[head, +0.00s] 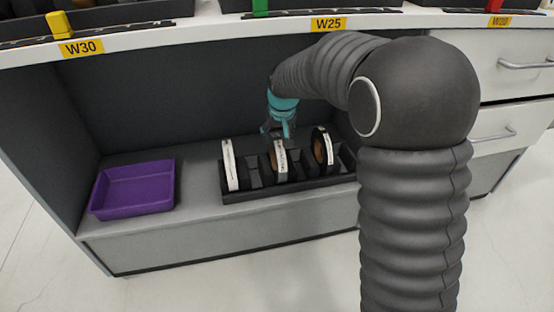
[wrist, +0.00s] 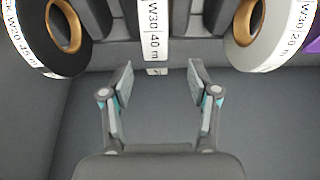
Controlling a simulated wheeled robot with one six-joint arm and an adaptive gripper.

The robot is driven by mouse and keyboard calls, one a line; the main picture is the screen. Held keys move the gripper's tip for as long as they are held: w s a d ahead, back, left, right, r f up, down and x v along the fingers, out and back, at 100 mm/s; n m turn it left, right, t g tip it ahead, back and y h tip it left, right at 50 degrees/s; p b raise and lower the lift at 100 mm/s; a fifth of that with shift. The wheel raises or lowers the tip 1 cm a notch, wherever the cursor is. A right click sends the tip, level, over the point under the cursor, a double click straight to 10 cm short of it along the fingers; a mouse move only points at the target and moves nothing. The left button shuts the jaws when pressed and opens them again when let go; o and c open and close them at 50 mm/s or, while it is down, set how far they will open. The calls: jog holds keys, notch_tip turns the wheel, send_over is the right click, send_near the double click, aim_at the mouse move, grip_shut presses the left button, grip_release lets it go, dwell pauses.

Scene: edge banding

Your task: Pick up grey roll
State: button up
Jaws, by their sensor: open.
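Three rolls stand upright in a black slotted rack (head: 240,196) on the shelf.
A purple tray (head: 134,188) sits on the shelf left of the rack. The counter edge (head: 200,38) overhangs the shelf bay. Drawers (head: 510,128) stand to the right. The shelf between tray and rack is clear.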

aim_at(278, 140)
jog(key=x, duration=0.5)
jog(key=shift+d+b, duration=0.2)
jog(key=shift+b, duration=0.2)
jog(key=shift+r, duration=0.1)
grip_shut()
